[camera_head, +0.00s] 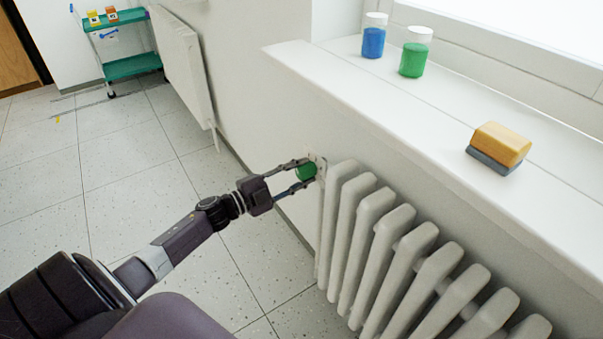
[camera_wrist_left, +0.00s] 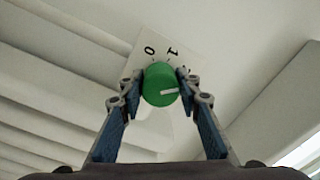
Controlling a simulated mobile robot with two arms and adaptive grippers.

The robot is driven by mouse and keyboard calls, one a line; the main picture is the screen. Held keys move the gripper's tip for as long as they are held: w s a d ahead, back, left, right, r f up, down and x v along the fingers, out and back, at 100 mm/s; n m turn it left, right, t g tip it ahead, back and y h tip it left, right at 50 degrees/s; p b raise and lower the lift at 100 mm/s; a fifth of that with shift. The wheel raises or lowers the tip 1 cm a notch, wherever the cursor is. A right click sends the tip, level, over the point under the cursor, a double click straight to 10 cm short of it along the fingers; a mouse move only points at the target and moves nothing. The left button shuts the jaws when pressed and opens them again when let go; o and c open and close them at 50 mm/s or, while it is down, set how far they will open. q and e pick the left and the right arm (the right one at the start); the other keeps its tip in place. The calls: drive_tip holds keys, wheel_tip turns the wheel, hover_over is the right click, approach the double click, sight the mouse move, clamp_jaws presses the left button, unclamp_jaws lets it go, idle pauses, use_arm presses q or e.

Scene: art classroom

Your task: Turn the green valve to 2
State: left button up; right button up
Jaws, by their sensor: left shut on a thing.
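A white line on the knob points to the right. The white dial plate (camera_wrist_left: 150,42) behind it shows 0 and 1; any further numbers are hidden by the knob and the right finger. My right gripper is not in view.
A white window sill (camera_head: 330,67) runs above the radiator. On it stand a blue jar (camera_head: 373,42), a green jar (camera_head: 413,58) and a wooden-backed eraser (camera_head: 500,146). A second radiator (camera_head: 183,62) and a green cart (camera_head: 131,66) stand farther back.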

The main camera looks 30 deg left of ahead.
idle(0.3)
use_arm(q)
drive_tip(key=o, duration=1.2)
drive_tip(key=shift+c, duration=0.2)
drive_tip(key=shift+s, duration=0.1)
drive_tip(key=v, duration=1.1)
drive_tip(key=shift+s, duration=0.4)
drive_tip(key=shift+a, duration=0.15)
